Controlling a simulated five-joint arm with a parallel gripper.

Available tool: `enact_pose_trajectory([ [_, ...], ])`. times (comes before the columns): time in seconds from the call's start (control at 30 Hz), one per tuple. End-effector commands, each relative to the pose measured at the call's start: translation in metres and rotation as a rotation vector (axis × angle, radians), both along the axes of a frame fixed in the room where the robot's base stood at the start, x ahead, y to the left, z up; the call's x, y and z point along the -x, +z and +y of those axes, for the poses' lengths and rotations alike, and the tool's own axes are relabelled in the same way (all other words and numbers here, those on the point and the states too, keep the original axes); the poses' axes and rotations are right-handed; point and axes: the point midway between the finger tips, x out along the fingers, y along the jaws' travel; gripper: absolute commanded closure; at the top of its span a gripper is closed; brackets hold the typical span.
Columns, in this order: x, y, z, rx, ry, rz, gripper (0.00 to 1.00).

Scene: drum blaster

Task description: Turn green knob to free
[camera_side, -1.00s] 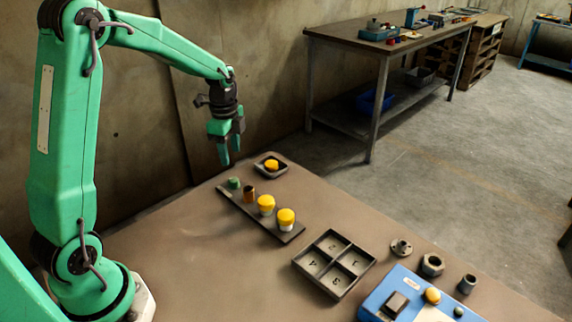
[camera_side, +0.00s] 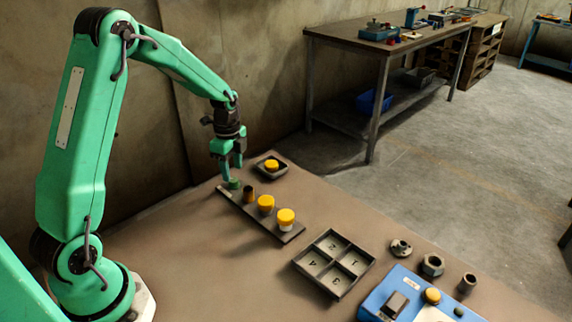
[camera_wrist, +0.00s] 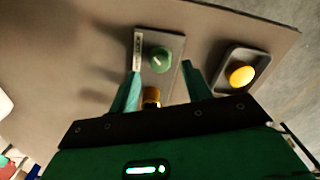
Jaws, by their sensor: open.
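The green knob (camera_side: 234,184) sits at the far left end of a dark strip (camera_side: 262,221) on the table. In the wrist view the green knob (camera_wrist: 161,58) has a pale mark on its top and stands beside a white label (camera_wrist: 138,50) whose text I cannot read. My gripper (camera_side: 229,172) points down just above the green knob, with its fingers apart and nothing between them. In the wrist view the fingertips of my gripper (camera_wrist: 161,76) lie on either side of the strip, a little short of the knob.
Along the strip stand a brown-gold cylinder (camera_side: 249,193) and two yellow-capped knobs (camera_side: 266,203). A small tray (camera_side: 282,166) with a yellow piece is beside it. A divided tray (camera_side: 335,264) and a blue box (camera_side: 378,297) lie toward the front right.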

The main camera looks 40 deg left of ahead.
Motion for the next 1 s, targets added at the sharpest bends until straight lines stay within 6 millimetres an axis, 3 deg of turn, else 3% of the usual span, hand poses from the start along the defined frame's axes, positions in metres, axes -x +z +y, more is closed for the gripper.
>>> enact_pose_trajectory([
  [0.3,0.0,-0.03,0.0,0.0,0.0,0.001,0.51],
  [0.67,0.0,-0.033,0.0,0.0,0.0,-0.001,0.51],
  [0.9,0.0,-0.033,0.0,0.0,0.0,-0.001,0.96],
  [1.0,0.0,-0.033,0.0,0.0,0.001,-0.001,0.96],
])
